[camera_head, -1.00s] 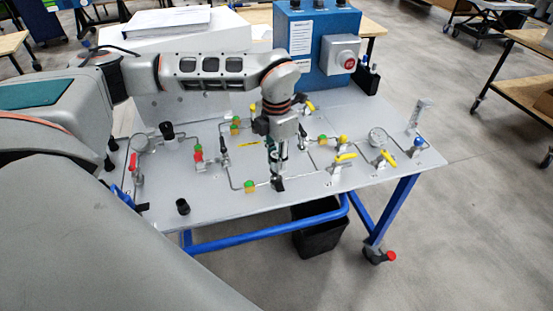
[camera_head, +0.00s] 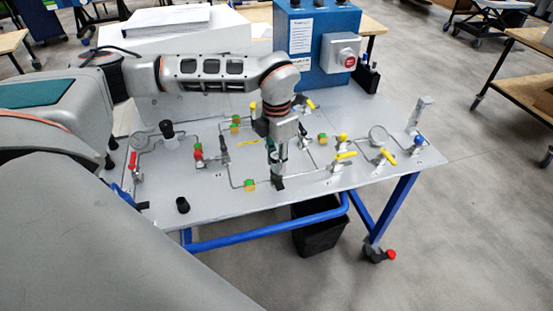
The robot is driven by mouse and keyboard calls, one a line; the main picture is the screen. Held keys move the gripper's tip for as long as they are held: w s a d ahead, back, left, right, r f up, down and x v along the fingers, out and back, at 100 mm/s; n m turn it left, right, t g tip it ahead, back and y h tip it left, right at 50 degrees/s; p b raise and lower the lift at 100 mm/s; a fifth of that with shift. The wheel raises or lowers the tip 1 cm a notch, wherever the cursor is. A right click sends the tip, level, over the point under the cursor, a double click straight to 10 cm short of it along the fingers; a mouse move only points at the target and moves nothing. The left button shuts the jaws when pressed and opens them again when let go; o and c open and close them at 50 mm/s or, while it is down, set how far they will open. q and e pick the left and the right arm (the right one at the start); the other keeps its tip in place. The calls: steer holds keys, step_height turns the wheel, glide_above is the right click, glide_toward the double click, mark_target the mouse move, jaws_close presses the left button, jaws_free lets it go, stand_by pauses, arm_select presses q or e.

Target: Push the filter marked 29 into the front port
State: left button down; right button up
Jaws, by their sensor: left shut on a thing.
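The panel table (camera_head: 330,205) carries thin tubing, valves and small fittings. My left gripper (camera_head: 276,158) points down over the panel's front middle and is shut on a small, mostly hidden silver part, likely the filter (camera_head: 277,170). Its mark 29 cannot be read. Right below it is a black fitting (camera_head: 279,184) at the panel's front, which may be the front port. The part and the fitting appear to meet, but how far one sits in the other cannot be told. My right gripper is not in view.
Yellow-handled valves (camera_head: 344,156) stand close to the right of the gripper. A green-yellow block (camera_head: 249,185) is to its left. A black cup (camera_head: 182,205) stands at the front left. A blue box with a red button (camera_head: 349,62) stands at the back.

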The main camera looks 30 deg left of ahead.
arm_select(q)
steer(key=shift+f, duration=0.75)
stand_by(0.6)
steer(key=c, duration=1.6)
jaws_free()
steer(key=shift+c, duration=0.2)
step_height(320, 180, up, 12)
steer(key=shift+r, duration=0.1)
